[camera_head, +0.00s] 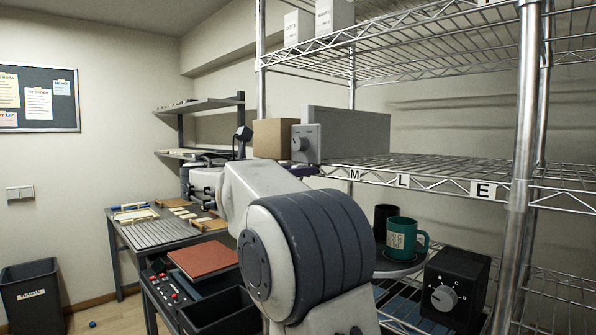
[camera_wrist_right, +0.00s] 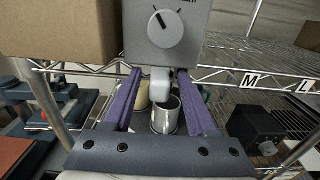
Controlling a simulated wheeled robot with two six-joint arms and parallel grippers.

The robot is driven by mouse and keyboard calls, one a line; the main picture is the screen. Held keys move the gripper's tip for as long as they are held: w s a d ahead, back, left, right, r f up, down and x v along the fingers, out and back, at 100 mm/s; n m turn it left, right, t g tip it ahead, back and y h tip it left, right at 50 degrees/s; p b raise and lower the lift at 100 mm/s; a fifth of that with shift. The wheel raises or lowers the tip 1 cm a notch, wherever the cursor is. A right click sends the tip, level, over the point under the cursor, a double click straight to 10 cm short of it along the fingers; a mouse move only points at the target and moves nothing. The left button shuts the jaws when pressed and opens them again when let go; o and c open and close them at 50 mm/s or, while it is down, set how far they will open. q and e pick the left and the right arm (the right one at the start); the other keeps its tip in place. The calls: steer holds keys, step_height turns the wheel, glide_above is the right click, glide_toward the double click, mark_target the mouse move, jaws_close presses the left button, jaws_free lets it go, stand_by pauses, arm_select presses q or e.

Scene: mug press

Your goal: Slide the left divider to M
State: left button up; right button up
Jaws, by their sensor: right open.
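The left divider is a grey upright panel (camera_head: 352,132) on the wire shelf. Its front block with a round dial (camera_head: 306,143) stands left of the M label (camera_head: 355,175). In the right wrist view, the dial block (camera_wrist_right: 166,36) fills the top middle, with a pale tab (camera_wrist_right: 160,84) below it. My right gripper (camera_wrist_right: 160,95) is open, its purple fingers on either side of the tab with gaps visible. In the head view, only a bit of its purple finger shows beneath the block; my arm hides the rest. My left gripper is not in view.
A cardboard box (camera_head: 273,138) stands just left of the divider. Below are a green mug (camera_head: 401,240), a dark mug (camera_head: 384,217) and a black dial box (camera_head: 456,285).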

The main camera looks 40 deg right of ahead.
jaws_close()
stand_by(1.4)
